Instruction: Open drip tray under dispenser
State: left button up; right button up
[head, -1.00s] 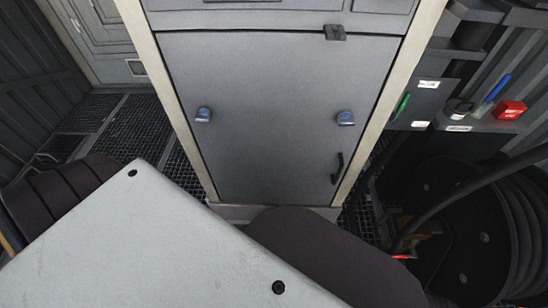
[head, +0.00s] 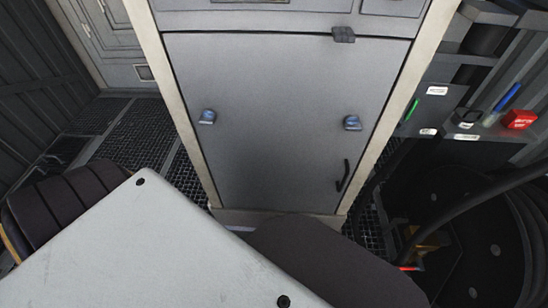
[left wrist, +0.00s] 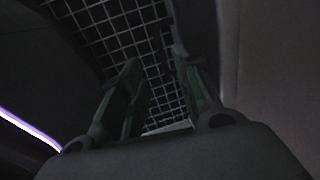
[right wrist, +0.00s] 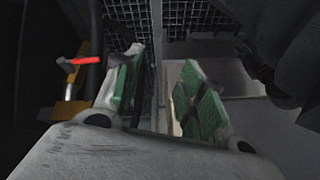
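The dispenser is a grey cabinet (head: 275,110) with a cream frame, straight ahead in the head view. Its front panel is closed, with a blue-grey knob at left (head: 207,117), another at right (head: 352,123) and a black handle (head: 343,175) low on the right. I cannot make out a separate drip tray. My left gripper (left wrist: 155,65) is open and empty above floor grating, in a dark view. My right gripper (right wrist: 162,60) is open, its green-padded fingers apart, low near a cream edge that looks like the cabinet's frame. Neither gripper shows in the head view.
A hose reel (head: 470,235) with thick black hose stands at the right. Above it is a wall panel with a red box (head: 519,119) and green and blue parts. Dark floor grating (head: 135,135) lies clear left of the cabinet. An orange-yellow part (right wrist: 72,95) is beside my right gripper.

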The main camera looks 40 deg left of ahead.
pick_arm(q)
jog(key=shift+w+a+f+b, duration=0.25)
jog(key=shift+f+b, duration=0.8)
jog(key=shift+f, duration=0.75)
jog(key=shift+w+a+f+b, duration=0.1)
jog(key=shift+w+f+b, duration=0.2)
jog(key=shift+f+b, duration=1.15)
jog(key=shift+w+a+f+b, duration=0.25)
jog(key=shift+f+b, duration=0.45)
jog(key=shift+f, duration=1.45)
pick_arm(e)
notch_tip(320, 180, down, 11)
jog(key=a+m+t+y, duration=0.1)
jog(key=a+t, duration=0.1)
jog(key=shift+w+a+y, duration=0.2)
jog(key=shift+w+y, duration=0.1)
jog(key=shift+w, duration=0.15)
jog(key=shift+r, duration=0.1)
pick_arm(q)
grip_shut()
